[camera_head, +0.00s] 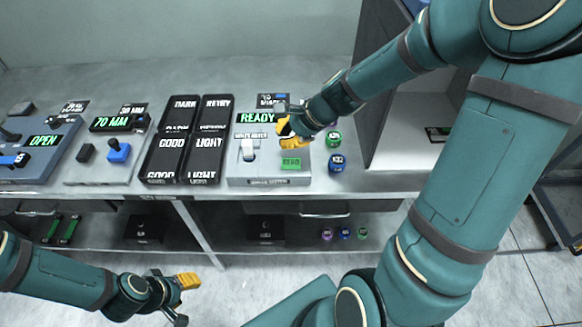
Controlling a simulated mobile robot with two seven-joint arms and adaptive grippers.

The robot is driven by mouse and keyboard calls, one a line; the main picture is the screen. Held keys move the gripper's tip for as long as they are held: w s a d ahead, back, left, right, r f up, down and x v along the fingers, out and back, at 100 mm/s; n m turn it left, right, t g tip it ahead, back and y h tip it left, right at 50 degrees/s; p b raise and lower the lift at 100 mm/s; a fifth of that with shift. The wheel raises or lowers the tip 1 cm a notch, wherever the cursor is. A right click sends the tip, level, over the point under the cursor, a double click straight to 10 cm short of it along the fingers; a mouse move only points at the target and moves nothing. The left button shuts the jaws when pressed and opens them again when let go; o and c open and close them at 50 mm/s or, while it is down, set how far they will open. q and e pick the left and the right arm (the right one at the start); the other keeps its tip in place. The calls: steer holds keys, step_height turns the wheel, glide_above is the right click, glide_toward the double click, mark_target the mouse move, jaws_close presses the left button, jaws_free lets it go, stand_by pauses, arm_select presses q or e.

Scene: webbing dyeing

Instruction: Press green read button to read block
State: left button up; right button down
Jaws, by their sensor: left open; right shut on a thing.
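The green READ button (291,163) is on the front right of a grey reader panel (240,181). A green READY display (258,118) is lit on the panel. A small white block-like piece (248,149) stands on the panel's left part, left of the button. My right gripper (287,126) is over the panel's right side, just behind the button and apart from it in the picture. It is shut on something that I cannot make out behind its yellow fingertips. My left gripper (180,297) is open and empty, low in front of the bench.
Farther left are a 70 MM station (97,171) and an OPEN station (33,171). Small round pots (336,162) stand close right of the reader. A lower shelf holds dark boxes (265,229).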

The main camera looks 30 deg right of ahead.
mark_target(287, 159)
arm_select(q)
steer(key=shift+w+f+b, duration=0.15)
steer(key=shift+f+b, duration=1.6)
steer(key=shift+f, duration=0.45)
arm_select(e)
steer(key=shift+f, duration=2.25)
steer(key=shift+f, duration=0.1)
arm_select(q)
steer(key=shift+f+b, duration=0.35)
steer(key=shift+b, duration=0.05)
arm_select(e)
steer(key=shift+f, duration=0.3)
arm_select(q)
steer(key=shift+f+b, duration=0.4)
steer(key=shift+f, duration=0.05)
arm_select(e)
steer(key=shift+f, duration=0.45)
arm_select(q)
steer(key=shift+r, duration=0.1)
arm_select(e)
steer(key=shift+r, duration=0.1)
arm_select(q)
steer(key=shift+r+p, duration=0.7)
steer(key=shift+p, duration=0.1)
arm_select(e)
steer(key=shift+r, duration=0.8)
